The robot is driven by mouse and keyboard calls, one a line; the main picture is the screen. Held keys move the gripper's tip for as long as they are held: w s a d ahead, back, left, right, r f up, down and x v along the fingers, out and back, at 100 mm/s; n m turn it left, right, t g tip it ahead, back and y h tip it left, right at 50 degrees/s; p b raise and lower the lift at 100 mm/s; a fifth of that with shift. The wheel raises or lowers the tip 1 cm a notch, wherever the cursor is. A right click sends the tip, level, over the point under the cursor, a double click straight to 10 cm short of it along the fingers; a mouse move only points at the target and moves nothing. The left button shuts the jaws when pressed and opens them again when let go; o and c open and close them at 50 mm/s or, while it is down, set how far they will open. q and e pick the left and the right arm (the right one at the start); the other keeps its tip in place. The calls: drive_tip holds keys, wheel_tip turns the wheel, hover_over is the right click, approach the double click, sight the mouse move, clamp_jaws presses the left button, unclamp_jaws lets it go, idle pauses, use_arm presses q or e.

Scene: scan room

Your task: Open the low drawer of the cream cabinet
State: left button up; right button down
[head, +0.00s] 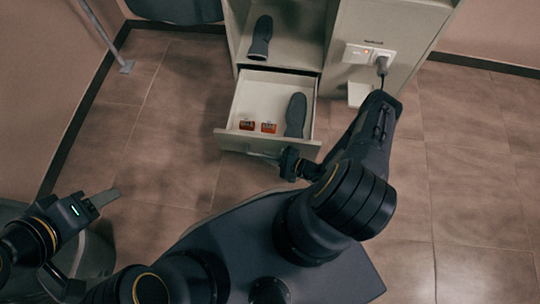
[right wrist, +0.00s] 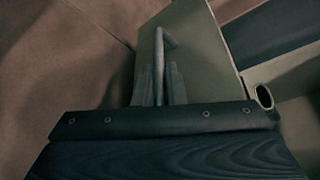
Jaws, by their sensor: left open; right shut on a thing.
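The cream cabinet (head: 390,32) stands at the top of the head view. Its low drawer (head: 262,92) is pulled out, with its inside visible. Two small orange-red items and a dark sole-shaped object lie in it. My right gripper (head: 284,162) is at the drawer front. In the right wrist view its fingers (right wrist: 160,85) are shut on the drawer's bar handle (right wrist: 160,48), in front of the drawer front panel (right wrist: 195,60). The handle is partly hidden by the gripper. My left gripper (head: 92,238) is open and empty at the lower left, away from the cabinet.
An open shelf above the drawer holds a dark shoe-like object (head: 261,38). A socket with a plug (head: 382,64) is on the cabinet's right part. A dark bin-like thing (head: 95,262) is at the lower left. The tiled floor left of the drawer is clear.

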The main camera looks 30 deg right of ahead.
idle(0.3)
drive_tip(key=c, duration=1.5)
unclamp_jaws()
drive_tip(key=p+v, duration=0.2)
drive_tip(key=v, duration=0.6)
drive_tip(key=shift+s, duration=0.1)
